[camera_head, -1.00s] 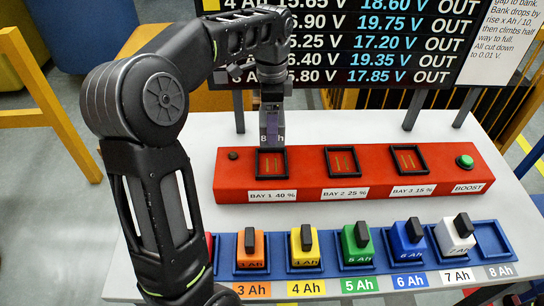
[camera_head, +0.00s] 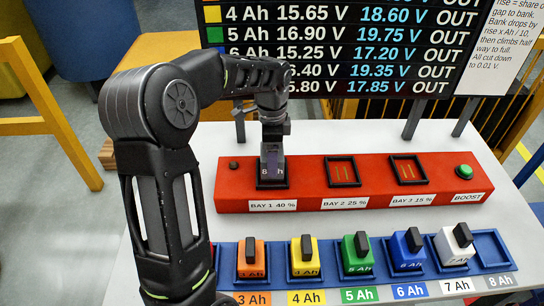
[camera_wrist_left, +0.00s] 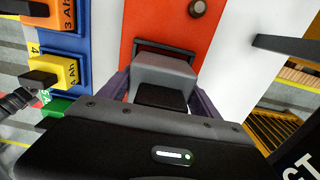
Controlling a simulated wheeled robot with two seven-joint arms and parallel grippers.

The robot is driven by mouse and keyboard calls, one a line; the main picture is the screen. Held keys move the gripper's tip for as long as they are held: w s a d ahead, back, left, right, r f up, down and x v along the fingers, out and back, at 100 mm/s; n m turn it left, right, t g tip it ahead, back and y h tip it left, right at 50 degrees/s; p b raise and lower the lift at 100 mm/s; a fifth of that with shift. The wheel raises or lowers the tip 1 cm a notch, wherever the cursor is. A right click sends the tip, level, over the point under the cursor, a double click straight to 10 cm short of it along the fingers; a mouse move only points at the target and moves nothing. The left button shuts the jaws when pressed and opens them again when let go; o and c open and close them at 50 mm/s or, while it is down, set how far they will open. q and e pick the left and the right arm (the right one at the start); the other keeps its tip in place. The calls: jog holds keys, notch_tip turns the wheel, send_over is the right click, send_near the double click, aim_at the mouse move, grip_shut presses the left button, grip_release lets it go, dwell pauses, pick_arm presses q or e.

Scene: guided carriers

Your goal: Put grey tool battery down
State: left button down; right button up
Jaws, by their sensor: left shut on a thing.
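My left gripper (camera_head: 273,168) is shut on the grey tool battery (camera_wrist_left: 166,72), which sits low at the BAY 1 frame of the red charger (camera_head: 308,203). In the left wrist view the battery's grey body and black top show between the fingers, over the black bay frame (camera_wrist_left: 188,49). In the head view the fingers hide most of the battery; I cannot tell if it is fully seated. BAY 2 (camera_head: 343,186) and BAY 3 (camera_head: 425,183) are empty.
A blue rack (camera_head: 328,281) in front holds orange, yellow, green, blue and white batteries; its 8 Ah slot (camera_head: 493,250) is empty. A green BOOST button (camera_head: 464,172) is at the charger's right. A voltage board (camera_head: 330,50) stands behind.

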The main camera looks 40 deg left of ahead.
pick_arm(q)
jog(key=shift+f, duration=0.45)
jog(key=shift+f, duration=0.15)
jog(key=shift+c, duration=0.7)
grip_release()
notch_tip(320, 180, up, 12)
jog(key=shift+r+b, duration=0.15)
jog(key=shift+b, duration=0.2)
